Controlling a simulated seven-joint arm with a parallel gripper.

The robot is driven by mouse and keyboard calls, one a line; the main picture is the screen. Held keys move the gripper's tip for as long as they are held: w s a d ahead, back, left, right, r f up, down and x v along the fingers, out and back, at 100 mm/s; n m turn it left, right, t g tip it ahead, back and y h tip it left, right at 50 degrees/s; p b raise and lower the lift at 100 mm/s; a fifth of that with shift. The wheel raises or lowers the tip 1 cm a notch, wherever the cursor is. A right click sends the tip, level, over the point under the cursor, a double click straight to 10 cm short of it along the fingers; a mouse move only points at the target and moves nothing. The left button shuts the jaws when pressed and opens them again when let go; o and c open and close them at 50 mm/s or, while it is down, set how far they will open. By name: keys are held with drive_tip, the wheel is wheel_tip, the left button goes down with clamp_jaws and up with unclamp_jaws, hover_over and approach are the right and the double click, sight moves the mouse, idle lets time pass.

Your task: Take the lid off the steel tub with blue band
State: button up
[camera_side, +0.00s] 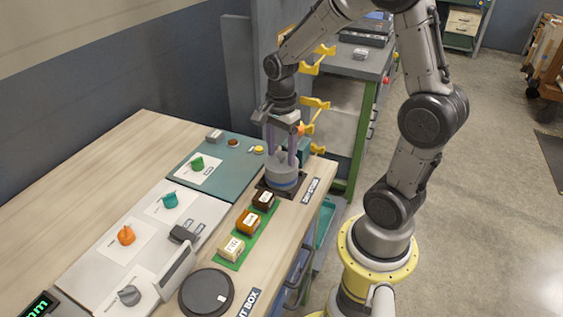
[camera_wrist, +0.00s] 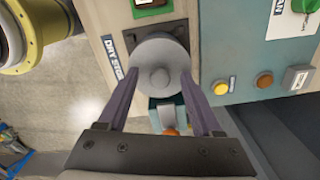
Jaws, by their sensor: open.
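The steel tub with blue band (camera_side: 284,183) stands upright on a dark square pad near the right edge of the bench in the side view. Its round grey lid (camera_wrist: 160,55) is on top, with a raised central knob (camera_wrist: 160,77) in the wrist view. My gripper (camera_side: 281,155) is directly above the tub, pointing down. Its purple fingers are open, one on each side of the knob, with gaps showing between the fingers and the knob in the wrist view. The lid hides the inside of the tub.
A green strip (camera_side: 218,260) with three small labelled blocks lies in front of the tub. A teal panel (camera_side: 225,180) with a green knob and buttons is to its left. A teal box (camera_side: 304,146) and yellow hooks (camera_side: 314,103) are close behind. A black disc (camera_side: 206,293) lies nearer.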

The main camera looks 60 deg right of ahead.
clamp_jaws()
idle(0.4)
